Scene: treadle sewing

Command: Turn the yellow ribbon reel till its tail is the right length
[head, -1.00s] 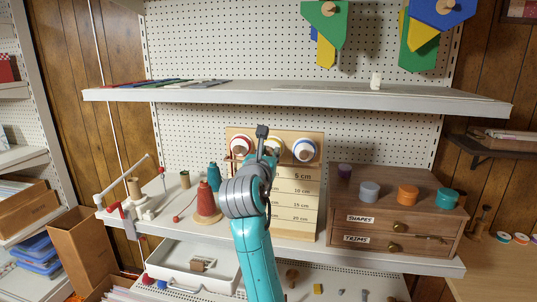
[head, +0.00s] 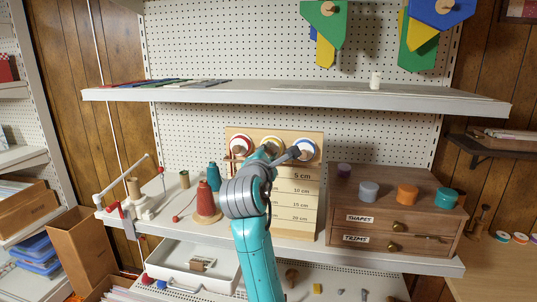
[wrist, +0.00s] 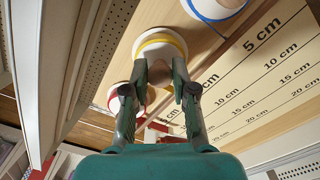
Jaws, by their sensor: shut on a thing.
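The yellow ribbon reel (wrist: 160,42) is a pale disc with a yellow rim, on the wooden board in the wrist view. In the head view its upper part (head: 271,140) shows behind my arm. My gripper (wrist: 160,73) is shut on the reel's knob at the centre, one finger on each side.
The red reel (head: 242,144) and the blue reel (head: 307,147) flank the yellow one closely. A red cone of thread (head: 206,199) stands left of my arm. A wooden drawer box (head: 385,215) stands at right. A shelf (head: 300,93) runs above.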

